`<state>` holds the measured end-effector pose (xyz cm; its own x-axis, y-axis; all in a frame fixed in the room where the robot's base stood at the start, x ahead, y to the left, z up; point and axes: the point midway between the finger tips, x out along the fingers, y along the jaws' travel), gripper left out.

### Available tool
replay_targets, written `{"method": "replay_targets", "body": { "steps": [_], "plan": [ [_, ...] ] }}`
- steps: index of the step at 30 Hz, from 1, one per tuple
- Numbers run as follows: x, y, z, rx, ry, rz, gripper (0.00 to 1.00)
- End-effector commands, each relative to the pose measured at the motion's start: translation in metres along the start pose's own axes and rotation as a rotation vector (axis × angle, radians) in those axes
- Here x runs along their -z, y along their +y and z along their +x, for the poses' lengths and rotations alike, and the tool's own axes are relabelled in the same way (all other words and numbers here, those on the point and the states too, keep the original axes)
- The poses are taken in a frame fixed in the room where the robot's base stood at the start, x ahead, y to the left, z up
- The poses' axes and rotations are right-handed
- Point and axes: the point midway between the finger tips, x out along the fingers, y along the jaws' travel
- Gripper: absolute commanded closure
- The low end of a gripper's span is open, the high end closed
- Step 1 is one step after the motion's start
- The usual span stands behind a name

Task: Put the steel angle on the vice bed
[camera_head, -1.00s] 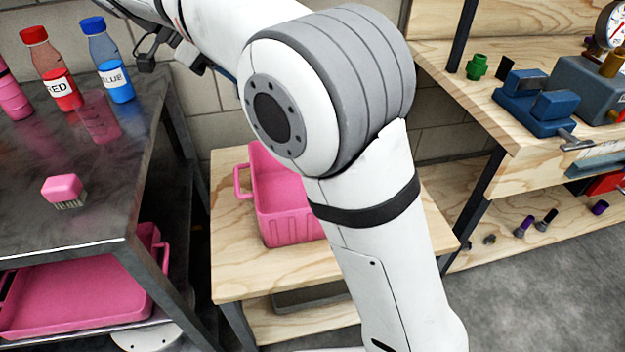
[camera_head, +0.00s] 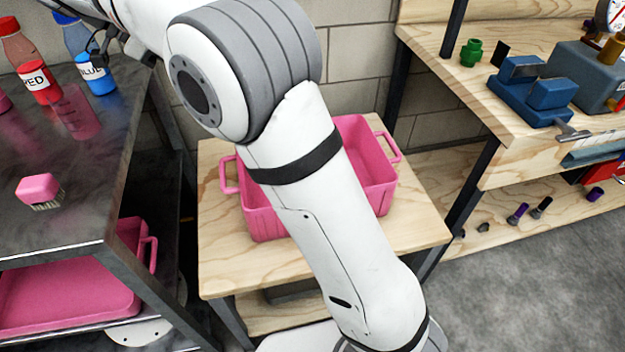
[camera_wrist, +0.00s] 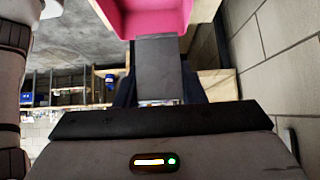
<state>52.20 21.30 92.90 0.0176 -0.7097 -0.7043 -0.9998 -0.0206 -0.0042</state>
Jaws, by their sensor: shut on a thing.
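My gripper (camera_wrist: 160,92) shows in the wrist view, with a flat grey piece, which looks like the steel angle (camera_wrist: 158,62), standing out from between its dark fingers. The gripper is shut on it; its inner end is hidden. In the head view my arm rises across the middle and bends to the upper left, where its end is mostly cut off, so the angle cannot be made out there. The blue vice (camera_head: 535,92) stands on the wooden bench at the right, well away from my gripper. The vice bed is between its two blue jaws, with nothing visible on it.
A pink bin (camera_head: 370,165) stands on a low wooden table (camera_head: 225,265), partly behind my arm. The metal table (camera_head: 90,215) at the left holds bottles and a pink brush (camera_head: 40,188). A green fitting (camera_head: 471,53) and a grey block (camera_head: 590,75) are near the vice.

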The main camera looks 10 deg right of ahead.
Motion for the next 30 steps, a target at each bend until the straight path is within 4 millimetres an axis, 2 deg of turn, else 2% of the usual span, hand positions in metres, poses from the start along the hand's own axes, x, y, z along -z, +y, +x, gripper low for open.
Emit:
{"method": "replay_targets", "body": {
  "steps": [1,5,9,12,15,18,21,24,30],
  "plan": [
    [0.000,-0.018,0.019,-0.026,0.006,0.020,0.89],
    [-0.001,-0.065,0.081,-0.089,0.013,0.082,0.89],
    [0.003,-0.108,0.163,-0.160,0.014,0.153,0.89],
    [0.007,-0.129,0.221,-0.205,0.011,0.198,0.89],
    [0.011,-0.141,0.271,-0.243,0.006,0.235,0.89],
    [0.014,-0.147,0.308,-0.270,0.002,0.263,0.89],
    [0.016,-0.150,0.332,-0.286,-0.002,0.280,0.89],
    [0.014,-0.151,0.345,-0.294,-0.003,0.288,0.89],
    [-0.007,-0.151,0.368,-0.296,-0.003,0.288,0.89]
  ]
}}
